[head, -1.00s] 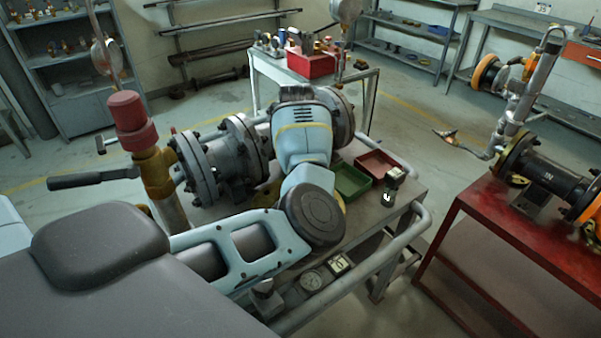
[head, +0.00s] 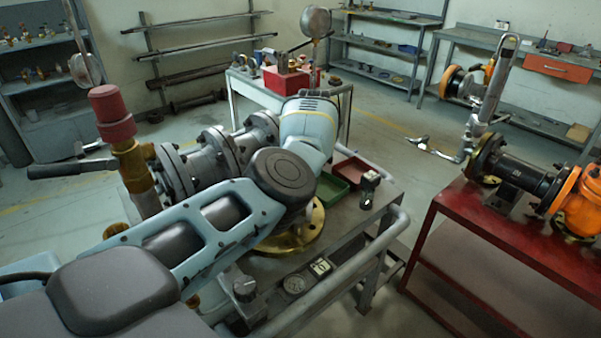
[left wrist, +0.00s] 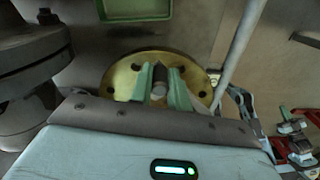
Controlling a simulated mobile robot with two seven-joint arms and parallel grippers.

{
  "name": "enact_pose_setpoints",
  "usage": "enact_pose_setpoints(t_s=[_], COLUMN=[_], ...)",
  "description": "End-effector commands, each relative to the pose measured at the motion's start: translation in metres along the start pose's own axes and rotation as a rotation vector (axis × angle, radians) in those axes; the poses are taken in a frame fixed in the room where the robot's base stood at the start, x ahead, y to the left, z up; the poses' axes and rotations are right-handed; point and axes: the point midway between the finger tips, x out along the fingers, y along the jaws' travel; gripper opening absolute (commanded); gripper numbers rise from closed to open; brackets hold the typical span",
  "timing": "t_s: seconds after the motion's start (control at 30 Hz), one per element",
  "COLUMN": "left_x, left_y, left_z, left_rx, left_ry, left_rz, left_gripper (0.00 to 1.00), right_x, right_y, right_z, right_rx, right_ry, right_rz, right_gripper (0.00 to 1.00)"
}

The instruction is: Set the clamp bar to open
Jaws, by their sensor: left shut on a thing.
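My left arm crosses the workbench in the head view and hides its own gripper there. In the left wrist view my left gripper (left wrist: 158,84) is shut on a short dark bar with a pale round end, which I take for the clamp bar (left wrist: 159,91). The bar stands over a round brass flange (left wrist: 122,81) with bolt holes. The flange also shows in the head view (head: 302,240), partly under my arm. How far the bar is turned cannot be told. My right gripper is in neither view.
A bolted grey pipe (head: 208,160) and a brass valve with a red cap (head: 112,115) stand left of my arm. A green tray (head: 329,190) lies behind the flange. A grey rail (head: 350,260) runs along the bench's front. A red table (head: 470,220) stands right.

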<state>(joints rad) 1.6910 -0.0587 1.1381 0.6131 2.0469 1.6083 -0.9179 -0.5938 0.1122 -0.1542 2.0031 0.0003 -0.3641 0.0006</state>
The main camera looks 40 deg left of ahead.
Motion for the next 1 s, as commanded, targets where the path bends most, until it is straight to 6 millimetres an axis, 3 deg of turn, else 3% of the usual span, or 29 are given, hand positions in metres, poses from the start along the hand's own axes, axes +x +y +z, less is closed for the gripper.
enact_pose_setpoints(t_s=[0.4,0.97,1.0], left_x=[-0.002,-0.001,-0.001], left_y=[-0.021,-0.024,-0.023], left_z=[0.018,0.02,0.02], left_rx=[0.191,0.217,0.216], left_ry=[-0.002,-0.002,-0.002], left_rz=[0.003,0.003,0.003], left_gripper=[0.0,0.0,0.22], right_x=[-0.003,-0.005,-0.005], right_y=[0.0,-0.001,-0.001], right_z=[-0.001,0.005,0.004], right_rx=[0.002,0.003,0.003], right_ry=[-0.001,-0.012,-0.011], right_rz=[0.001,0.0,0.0], right_gripper=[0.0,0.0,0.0])
